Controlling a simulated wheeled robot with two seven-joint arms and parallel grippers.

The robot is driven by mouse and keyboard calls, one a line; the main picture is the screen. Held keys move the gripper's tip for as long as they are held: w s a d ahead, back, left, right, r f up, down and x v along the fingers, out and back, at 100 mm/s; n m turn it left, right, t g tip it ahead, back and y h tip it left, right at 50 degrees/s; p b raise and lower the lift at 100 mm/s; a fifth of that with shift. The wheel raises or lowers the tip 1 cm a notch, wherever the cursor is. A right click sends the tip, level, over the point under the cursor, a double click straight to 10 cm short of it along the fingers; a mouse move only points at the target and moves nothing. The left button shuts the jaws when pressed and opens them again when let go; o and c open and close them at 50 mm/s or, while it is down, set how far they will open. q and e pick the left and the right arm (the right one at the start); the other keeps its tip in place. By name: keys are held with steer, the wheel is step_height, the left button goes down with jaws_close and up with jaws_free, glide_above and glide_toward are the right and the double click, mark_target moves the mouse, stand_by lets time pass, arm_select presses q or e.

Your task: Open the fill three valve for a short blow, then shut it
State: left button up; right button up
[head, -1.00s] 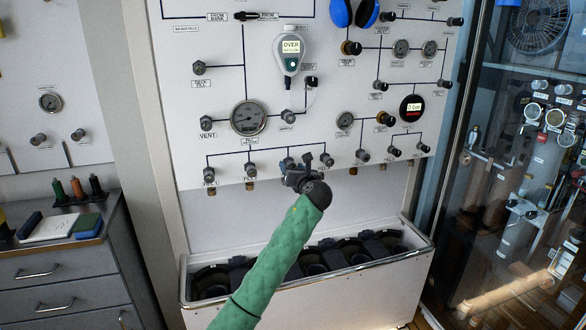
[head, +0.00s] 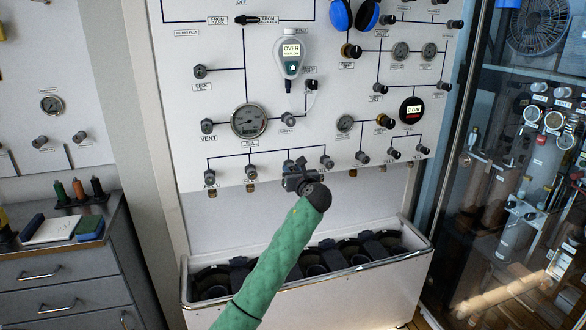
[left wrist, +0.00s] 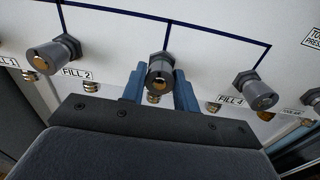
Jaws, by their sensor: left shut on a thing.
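The fill three valve knob (left wrist: 160,76) is a grey cylinder with a brass-coloured centre on the white panel, between the FILL 2 and FILL 4 knobs. In the left wrist view the two blue fingers of my left gripper (left wrist: 160,88) stand on either side of it, shut on it. In the head view my left gripper (head: 292,170) is at the panel's lower row of valves, at the end of the green-sleeved arm, and partly hides this knob. The fill three label is hidden. My right gripper is not in view.
The FILL 2 knob (left wrist: 52,54) and FILL 4 knob (left wrist: 256,91) flank the gripper closely. A round pressure gauge (head: 248,120) and a meter reading OVER (head: 291,54) are above. A white trough (head: 400,262) stands below the panel. A glass cabinet (head: 500,180) is at right.

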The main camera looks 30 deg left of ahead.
arm_select(q)
steer(key=shift+r+n, duration=0.1)
steer(key=shift+n, duration=0.3)
steer(key=shift+n+p, duration=0.5)
steer(key=shift+n, duration=0.6)
steer(key=shift+n+p, duration=0.35)
steer(key=shift+n, duration=0.95)
steer(key=shift+s+a+f+n+h+b, duration=0.1)
steer(key=shift+n+h+b, duration=0.1)
steer(key=shift+n, duration=1.5)
steer(key=shift+w+d+f+n+h+b, duration=0.1)
steer(key=shift+n+b, duration=0.1)
steer(key=shift+n, duration=1.5)
steer(key=shift+s+a+f+n+h+b, duration=0.1)
steer(key=shift+n+b, duration=0.1)
steer(key=shift+n, duration=1.5)
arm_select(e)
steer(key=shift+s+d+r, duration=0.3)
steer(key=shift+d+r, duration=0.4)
